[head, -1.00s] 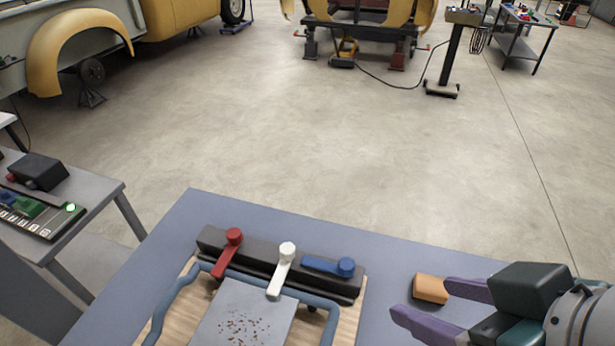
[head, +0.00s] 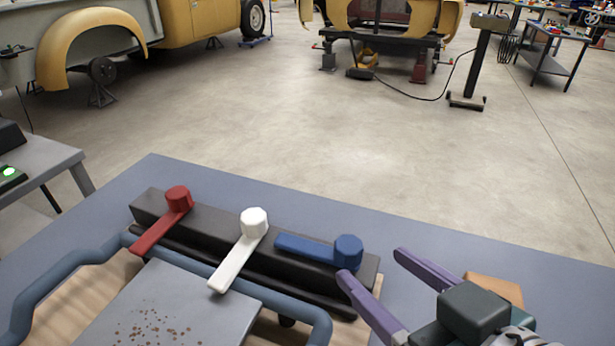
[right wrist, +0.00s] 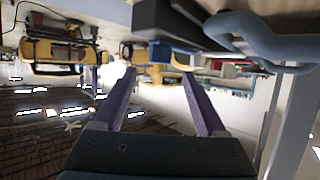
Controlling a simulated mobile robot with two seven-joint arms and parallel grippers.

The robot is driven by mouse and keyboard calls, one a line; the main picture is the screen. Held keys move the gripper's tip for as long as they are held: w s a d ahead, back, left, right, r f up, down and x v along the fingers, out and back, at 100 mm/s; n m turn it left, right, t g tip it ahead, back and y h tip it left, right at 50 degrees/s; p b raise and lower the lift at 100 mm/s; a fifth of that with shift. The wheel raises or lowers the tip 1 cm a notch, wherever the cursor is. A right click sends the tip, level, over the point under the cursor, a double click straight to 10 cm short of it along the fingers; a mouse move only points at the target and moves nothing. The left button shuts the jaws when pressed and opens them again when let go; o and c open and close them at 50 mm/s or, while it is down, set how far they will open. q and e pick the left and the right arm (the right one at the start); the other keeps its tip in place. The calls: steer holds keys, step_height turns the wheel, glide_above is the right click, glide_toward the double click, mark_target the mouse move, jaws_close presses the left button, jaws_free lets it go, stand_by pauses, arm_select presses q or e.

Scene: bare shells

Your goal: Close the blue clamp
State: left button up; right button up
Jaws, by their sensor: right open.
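The blue clamp (head: 312,246) is on the right end of a black bar (head: 150,207). Its lever lies along the bar, pointing left from its round knob. The white clamp (head: 241,250) and red clamp (head: 166,217) have levers pointing toward the front, over the blue-grey tube frame (head: 75,262). In the right wrist view, a blue piece (right wrist: 160,52), apparently the knob, shows beyond the open fingers. My left gripper is out of view.
An orange block (head: 493,289) lies on the blue-grey table (head: 430,255), partly behind my right gripper. A speckled grey plate (head: 170,305) lies within the frame. A side table (head: 45,157) stands at left. Floor beyond the table is open.

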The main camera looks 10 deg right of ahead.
mark_target(352, 248)
steer(key=b+x, duration=0.1)
steer(key=x, duration=0.6)
steer(key=shift+w+a+f, duration=0.1)
steer(key=shift+w, duration=0.15)
jaws_close()
stand_by(1.1)
